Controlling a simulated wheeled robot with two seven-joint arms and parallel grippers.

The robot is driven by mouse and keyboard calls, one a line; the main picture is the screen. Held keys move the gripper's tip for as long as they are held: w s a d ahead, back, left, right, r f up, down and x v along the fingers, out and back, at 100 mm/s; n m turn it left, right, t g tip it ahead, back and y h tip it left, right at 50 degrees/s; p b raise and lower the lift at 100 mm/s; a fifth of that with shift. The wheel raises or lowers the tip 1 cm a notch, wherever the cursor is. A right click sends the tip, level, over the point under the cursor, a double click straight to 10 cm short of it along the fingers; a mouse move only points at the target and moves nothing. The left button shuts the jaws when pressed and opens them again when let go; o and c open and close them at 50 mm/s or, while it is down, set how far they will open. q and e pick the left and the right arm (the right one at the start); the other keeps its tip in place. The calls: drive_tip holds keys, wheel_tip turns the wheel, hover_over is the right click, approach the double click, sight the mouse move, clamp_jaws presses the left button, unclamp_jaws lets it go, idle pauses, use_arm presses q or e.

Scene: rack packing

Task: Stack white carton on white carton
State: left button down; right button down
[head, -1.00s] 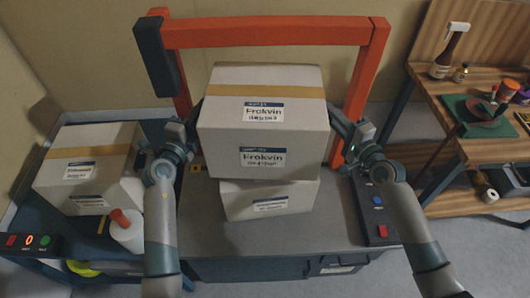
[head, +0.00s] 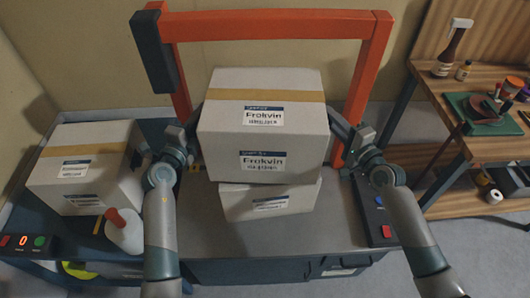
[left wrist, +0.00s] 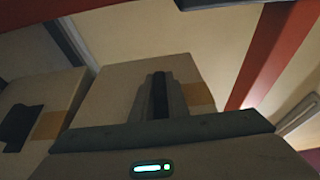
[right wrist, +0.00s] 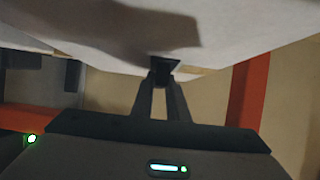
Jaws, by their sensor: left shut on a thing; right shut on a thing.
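A large white carton (head: 262,128) with tan tape and "Frokvin" labels is held between my two arms. It sits directly above a second white carton (head: 270,204) on the grey work surface, covering most of it. It looks nearly level; I cannot tell whether the two cartons touch. My left gripper (head: 193,128) is shut on the upper carton's left side. My right gripper (head: 342,128) is shut on its right side. The right wrist view shows the carton's pale face (right wrist: 250,30) above the fingers (right wrist: 163,75). In the left wrist view the fingers (left wrist: 160,95) are close together.
An orange frame (head: 270,25) stands behind and around the cartons. Another white carton (head: 85,180) is on the left surface, with a white bottle (head: 125,238) in front. A button panel (head: 380,215) is at right. A wooden shelf (head: 480,90) with bottles stands further right.

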use_arm(q)
drive_tip(key=shift+f+b, duration=0.65)
drive_tip(key=shift+b, duration=0.05)
use_arm(e)
drive_tip(key=shift+d+f, duration=0.1)
drive_tip(key=shift+f, duration=0.55)
use_arm(q)
drive_tip(key=c, duration=2.1)
unclamp_jaws()
drive_tip(key=shift+f, duration=0.25)
use_arm(e)
drive_tip(key=c, duration=2.1)
unclamp_jaws()
drive_tip(key=shift+f, duration=0.25)
use_arm(q)
drive_tip(key=o, duration=0.4)
drive_tip(key=shift+r, duration=0.1)
use_arm(e)
drive_tip(key=o, duration=0.4)
drive_tip(key=shift+r, duration=0.1)
use_arm(q)
drive_tip(key=shift+s, duration=0.15)
use_arm(e)
drive_tip(key=shift+s, duration=0.15)
use_arm(q)
drive_tip(key=shift+s, duration=0.1)
drive_tip(key=v, duration=1.2)
drive_tip(key=shift+r, duration=0.1)
